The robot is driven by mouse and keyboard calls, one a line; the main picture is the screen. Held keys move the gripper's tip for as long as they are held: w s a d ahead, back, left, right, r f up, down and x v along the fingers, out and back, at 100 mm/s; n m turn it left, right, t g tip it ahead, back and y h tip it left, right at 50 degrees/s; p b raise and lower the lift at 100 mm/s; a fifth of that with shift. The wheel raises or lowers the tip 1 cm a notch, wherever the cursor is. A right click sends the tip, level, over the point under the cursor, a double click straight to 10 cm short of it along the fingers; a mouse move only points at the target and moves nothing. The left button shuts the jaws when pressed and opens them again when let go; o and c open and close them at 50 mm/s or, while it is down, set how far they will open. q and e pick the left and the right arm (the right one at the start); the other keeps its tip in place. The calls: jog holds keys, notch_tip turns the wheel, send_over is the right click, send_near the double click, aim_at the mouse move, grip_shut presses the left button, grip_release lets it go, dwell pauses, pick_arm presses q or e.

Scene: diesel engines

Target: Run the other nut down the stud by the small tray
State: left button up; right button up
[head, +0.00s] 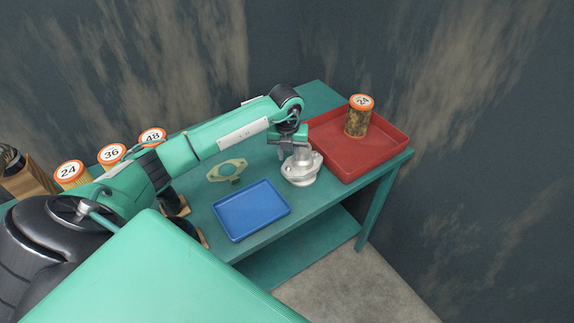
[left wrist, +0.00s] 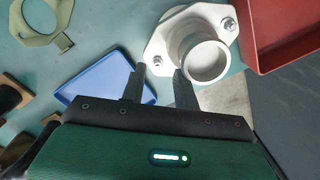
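A silver flanged pipe fitting (head: 300,170) stands on the green bench between the blue tray and the red tray. In the left wrist view the fitting (left wrist: 205,58) shows its round neck and a flange ear at each end. A stud with a nut (left wrist: 228,24) shows on the ear by the red tray. Small metal hardware (left wrist: 157,61) shows on the ear by the small blue tray (head: 252,212); I cannot tell nut from stud there. My left gripper (left wrist: 156,70) is open, its fingertips on either side of that ear's hardware in the picture. My right gripper is not in view.
A red tray (head: 340,165) holds an orange-topped filter (head: 358,120). A pale gasket (head: 228,170) lies left of the fitting. Numbered filters (head: 112,154) stand along the bench's back left. A wall rises behind the bench.

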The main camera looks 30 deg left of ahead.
aim_at(288, 167)
pick_arm(q)
jog(key=f+m, duration=0.1)
jog(key=s+f+m+b, duration=0.1)
jog(key=f+m+g, duration=0.1)
jog(key=f+m, duration=0.1)
jog(key=shift+s+d+f, duration=0.1)
jog(key=shift+s+d, duration=0.15)
jog(key=shift+d, duration=0.05)
jog(key=shift+w+a+f+m+b, duration=0.1)
jog(key=shift+w+m+b, duration=0.1)
jog(key=shift+m+b, duration=0.35)
jog(key=shift+w+f+m+b, duration=0.1)
jog(key=shift+w+m+b, duration=0.05)
jog(key=shift+m+b, duration=0.4)
jog(key=m+b, duration=0.1)
jog(key=m, duration=0.1)
jog(key=m+b, duration=0.1)
jog(key=m, duration=0.1)
jog(key=m+b, duration=0.1)
jog(key=m, duration=0.1)
jog(key=shift+w+a+r, duration=0.1)
jog(key=shift+w+r, duration=0.1)
jog(key=shift+r, duration=0.1)
jog(key=shift+r+m, duration=0.25)
jog(key=shift+m, duration=0.05)
jog(key=shift+r, duration=0.1)
jog(key=shift+a+r, duration=0.1)
jog(key=shift+c, duration=0.5)
grip_shut()
